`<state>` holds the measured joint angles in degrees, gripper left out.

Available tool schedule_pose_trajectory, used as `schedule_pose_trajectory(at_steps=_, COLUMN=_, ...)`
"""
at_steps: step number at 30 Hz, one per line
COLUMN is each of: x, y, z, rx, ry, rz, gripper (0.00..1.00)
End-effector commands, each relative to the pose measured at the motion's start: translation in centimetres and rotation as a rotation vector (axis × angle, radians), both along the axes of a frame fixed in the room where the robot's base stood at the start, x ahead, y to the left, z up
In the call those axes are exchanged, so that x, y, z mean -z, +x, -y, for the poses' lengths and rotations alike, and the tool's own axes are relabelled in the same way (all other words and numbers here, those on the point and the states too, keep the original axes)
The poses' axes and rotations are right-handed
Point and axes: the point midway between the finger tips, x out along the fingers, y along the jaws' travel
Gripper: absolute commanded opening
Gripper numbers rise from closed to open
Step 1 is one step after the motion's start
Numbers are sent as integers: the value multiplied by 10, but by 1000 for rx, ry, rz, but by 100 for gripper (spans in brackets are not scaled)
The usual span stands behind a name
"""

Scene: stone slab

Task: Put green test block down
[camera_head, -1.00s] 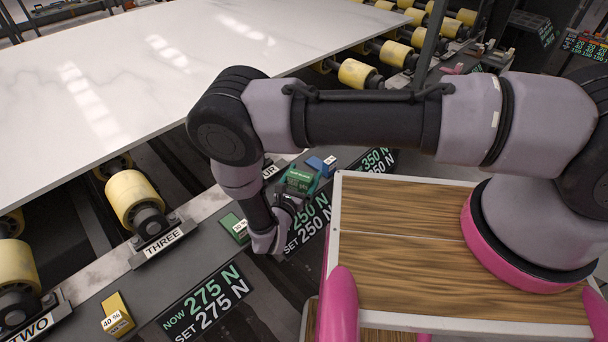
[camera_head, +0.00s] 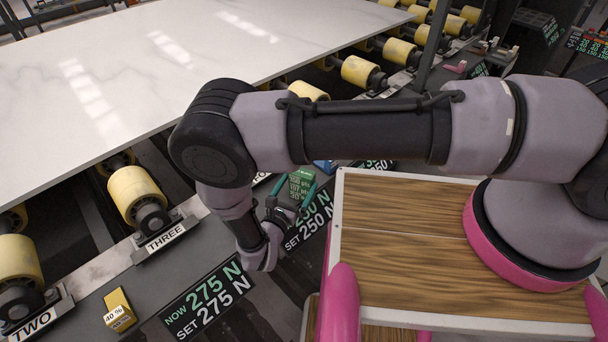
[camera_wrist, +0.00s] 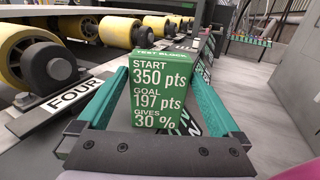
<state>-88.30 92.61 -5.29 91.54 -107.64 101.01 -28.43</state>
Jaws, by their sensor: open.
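The green test block (camera_wrist: 153,88) stands upright between the two green fingers of my gripper (camera_wrist: 158,105) in the wrist view, its white lettering facing the camera. The fingers are spread, with a gap visible at the block's left side; contact on the right cannot be told. The block appears to rest on the grey ledge, but its base is partly hidden. In the head view the block (camera_head: 300,184) shows just beyond my gripper (camera_head: 291,203), beside the FOUR label, partly covered by my arm.
A blue block (camera_head: 325,167) sits close behind the green block. A yellow block (camera_head: 119,311) stands on the ledge at lower left. Rollers (camera_head: 137,195) and the white stone slab (camera_head: 180,65) lie beyond the ledge. Force displays (camera_head: 207,300) line its near side.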

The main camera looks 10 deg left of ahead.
Motion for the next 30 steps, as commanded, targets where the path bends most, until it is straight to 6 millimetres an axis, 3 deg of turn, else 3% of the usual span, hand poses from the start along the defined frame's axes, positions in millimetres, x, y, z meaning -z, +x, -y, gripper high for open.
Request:
schedule_pose_trajectory(at_steps=3, x=0, y=-25, z=-8, rx=-3, ry=0, rz=1, gripper=100)
schedule_pose_trajectory(at_steps=9, x=0, y=-51, z=-15, rx=-2, ry=0, rz=0, gripper=100)
schedule_pose_trajectory(at_steps=22, x=-6, y=-56, z=-17, rx=20, ry=12, rz=-4, gripper=100)
schedule_pose_trajectory(at_steps=26, x=-38, y=-35, z=-17, rx=138, ry=88, rz=-29, gripper=100)
schedule_pose_trajectory(at_steps=30, x=-101, y=3, z=-6, rx=372, ry=246, rz=-75, gripper=100)
